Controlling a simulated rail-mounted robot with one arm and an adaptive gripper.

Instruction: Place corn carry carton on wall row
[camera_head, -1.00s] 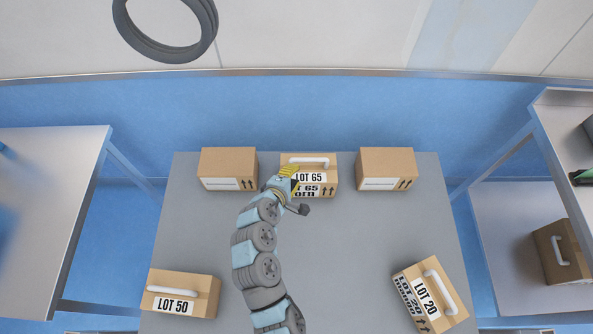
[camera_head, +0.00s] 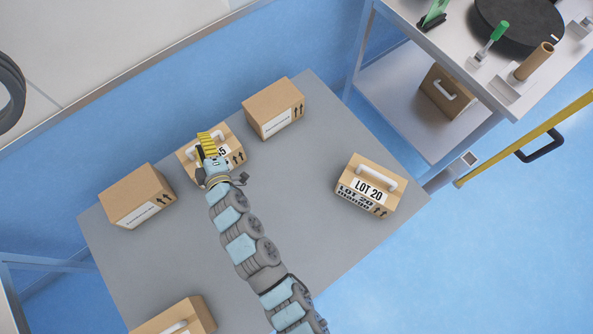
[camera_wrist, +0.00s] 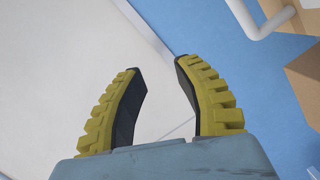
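A brown carton with a white top handle and a "LOT 65" label (camera_head: 236,144) stands at the back of the grey table, between two cartons without handles. The product word on its label is hidden or unreadable now. My gripper (camera_head: 207,140), with yellow ridged fingers, covers part of this carton in the head view. In the wrist view my gripper (camera_wrist: 160,85) is open, with nothing between its fingers. A white handle (camera_wrist: 265,22) and a carton edge (camera_wrist: 305,80) show at the upper right there, apart from the fingers.
Plain cartons stand left (camera_head: 137,196) and right (camera_head: 274,108) in the row. The table's middle (camera_head: 300,200) is clear beside my arm. A shelf unit (camera_head: 400,100) stands right.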

